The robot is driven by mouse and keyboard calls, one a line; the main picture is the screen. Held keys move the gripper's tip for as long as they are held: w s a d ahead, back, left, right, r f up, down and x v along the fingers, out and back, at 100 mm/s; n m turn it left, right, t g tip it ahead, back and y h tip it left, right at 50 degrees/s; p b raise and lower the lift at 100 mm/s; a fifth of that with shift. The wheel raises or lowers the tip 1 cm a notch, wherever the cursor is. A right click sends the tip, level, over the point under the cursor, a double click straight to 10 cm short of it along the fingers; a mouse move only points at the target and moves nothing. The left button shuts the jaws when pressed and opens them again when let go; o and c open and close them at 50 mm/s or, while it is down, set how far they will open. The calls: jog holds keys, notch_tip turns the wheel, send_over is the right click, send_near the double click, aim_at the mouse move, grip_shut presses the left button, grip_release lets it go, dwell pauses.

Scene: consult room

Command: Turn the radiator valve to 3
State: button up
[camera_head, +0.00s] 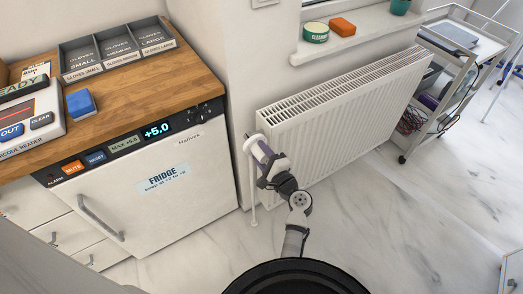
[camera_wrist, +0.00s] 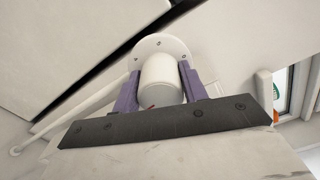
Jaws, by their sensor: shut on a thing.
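The white radiator (camera_head: 345,110) stands against the wall under the window sill. Its white valve knob (camera_head: 257,144) is at the radiator's left end. In the wrist view the valve knob (camera_wrist: 160,82) is a white cylinder between two purple fingers, with a flange behind it and a small red mark near its lower edge. My gripper (camera_head: 264,157) is shut on the knob; the wrist view also shows my gripper (camera_wrist: 162,88) with a finger on each side. No numbers on the knob are readable.
A white fridge (camera_head: 150,185) under a wooden counter (camera_head: 130,92) stands left of the valve. A thin pipe (camera_head: 253,205) runs down to the floor by the valve. A metal trolley (camera_head: 437,100) stands right of the radiator. The marble floor (camera_head: 385,225) in front is clear.

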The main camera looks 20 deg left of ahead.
jog(key=shift+m+p, duration=0.4)
jog(key=shift+m, duration=0.4)
jog(key=o, duration=1)
jog(key=shift+c, duration=0.2)
jog(key=shift+s+d, duration=0.1)
jog(key=shift+d, duration=0.05)
